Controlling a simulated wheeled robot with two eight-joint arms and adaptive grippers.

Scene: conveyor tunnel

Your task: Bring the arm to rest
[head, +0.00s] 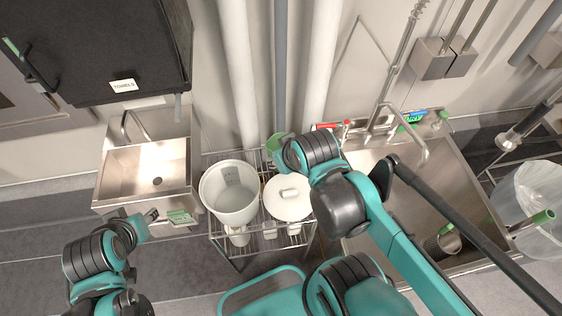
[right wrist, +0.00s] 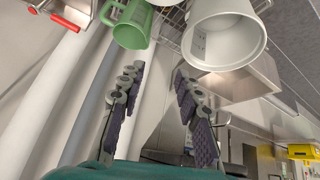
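My right arm reaches over the rack and sink in the head view, and its gripper is mostly hidden behind its own wrist there. In the right wrist view my right gripper (right wrist: 155,78) is open, with its two dark padded fingers apart and nothing between them. My left gripper (head: 152,216) is at the lower left of the head view, below the small basin. Its fingers are too small to read. A small green item (head: 182,216) shows just beside them, and I cannot tell whether they touch.
A wire rack (head: 236,248) holds a white bucket (head: 214,208) and a white lidded pot (head: 288,203). A green mug (head: 275,143) is behind them. A small basin (head: 150,168) stands left, a large steel sink (head: 440,190) right. A black towel cabinet (head: 110,50) hangs upper left.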

